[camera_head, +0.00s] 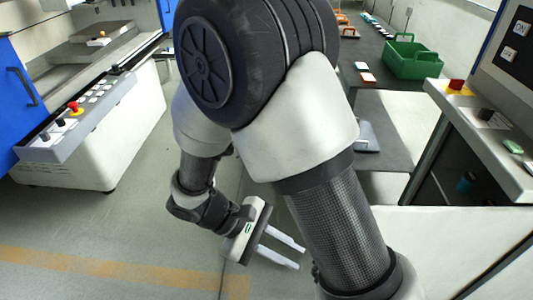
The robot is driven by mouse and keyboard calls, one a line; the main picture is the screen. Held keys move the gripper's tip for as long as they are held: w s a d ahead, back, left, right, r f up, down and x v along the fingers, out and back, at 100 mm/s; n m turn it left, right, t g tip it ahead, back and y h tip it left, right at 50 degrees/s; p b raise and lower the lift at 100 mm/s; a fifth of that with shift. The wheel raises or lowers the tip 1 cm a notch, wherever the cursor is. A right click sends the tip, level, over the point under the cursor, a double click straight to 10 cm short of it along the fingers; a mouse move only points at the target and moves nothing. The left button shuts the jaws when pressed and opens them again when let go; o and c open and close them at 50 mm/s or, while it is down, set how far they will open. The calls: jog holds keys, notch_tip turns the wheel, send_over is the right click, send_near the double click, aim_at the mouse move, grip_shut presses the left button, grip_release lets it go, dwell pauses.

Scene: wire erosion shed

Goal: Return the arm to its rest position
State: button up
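My arm fills the middle of the head view and is bent, with its wrist low over the grey floor. My gripper (283,251) points to the right and slightly down. Its two pale fingers are apart, with a gap between them and nothing in it. The gripper is beside my own thick arm link, to the left of it. Part of the bench behind is hidden by the arm.
A machine with a control panel (85,115) stands at left. A dark bench (385,112) holds a green crate (412,62). A console (480,140) with a red button (456,85) stands at right. The floor (110,225) at lower left is clear, with a faded yellow stripe.

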jog(key=d+r+m+t+y+p, duration=0.2)
jog(key=r+p, duration=0.3)
jog(key=r, duration=0.8)
jog(key=d+r+m+t+y+p, duration=0.2)
jog(key=d+r+m+y+p, duration=0.2)
jog(key=r, duration=0.9)
jog(key=s+d+r+m+t+y+p, duration=0.1)
jog(key=d+r+m+t+y+p, duration=0.1)
jog(key=r+p, duration=0.6)
notch_tip(320, 180, up, 6)
jog(key=d+m+y, duration=0.1)
jog(key=m+y, duration=0.1)
jog(key=m, duration=0.1)
jog(key=shift+f+t, duration=0.2)
jog(key=shift+t, duration=0.2)
jog(key=shift+w+d+r, duration=0.1)
